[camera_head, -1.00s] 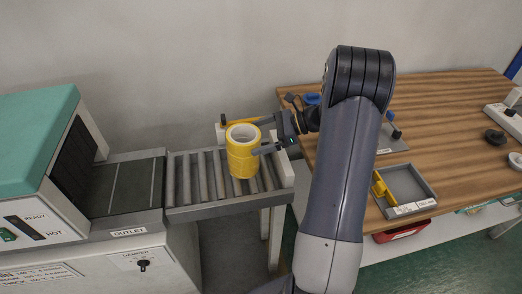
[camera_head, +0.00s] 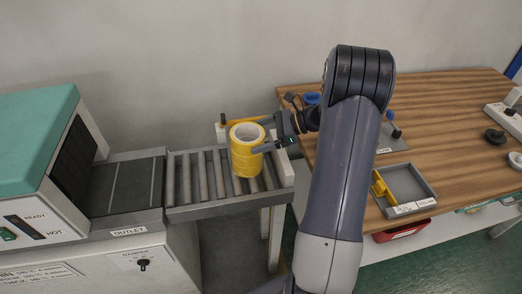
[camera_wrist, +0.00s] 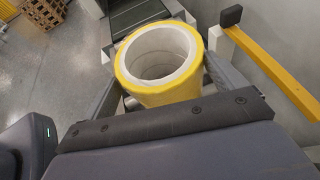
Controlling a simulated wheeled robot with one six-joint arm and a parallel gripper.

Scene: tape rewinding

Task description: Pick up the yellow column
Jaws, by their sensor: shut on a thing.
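The yellow column (camera_head: 246,150) is a short stack of yellow tape with a pale hollow core. It stands upright over the rollers at the right end of the conveyor in the head view; I cannot tell whether it touches them. In the wrist view the yellow column (camera_wrist: 160,62) shows its open top and pale inner wall. My gripper (camera_head: 262,140) reaches it from the right with a finger on either side, shut on it. In the wrist view the fingers of my gripper (camera_wrist: 170,85) flank the column, and its lower part is hidden.
The roller conveyor (camera_head: 187,180) leads left to the teal-topped machine (camera_head: 40,130). A yellow bar (camera_head: 240,121) runs behind the column. A wooden table (camera_head: 440,120) on the right bears a grey tray (camera_head: 425,188) and small tools. The rollers left of the column are clear.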

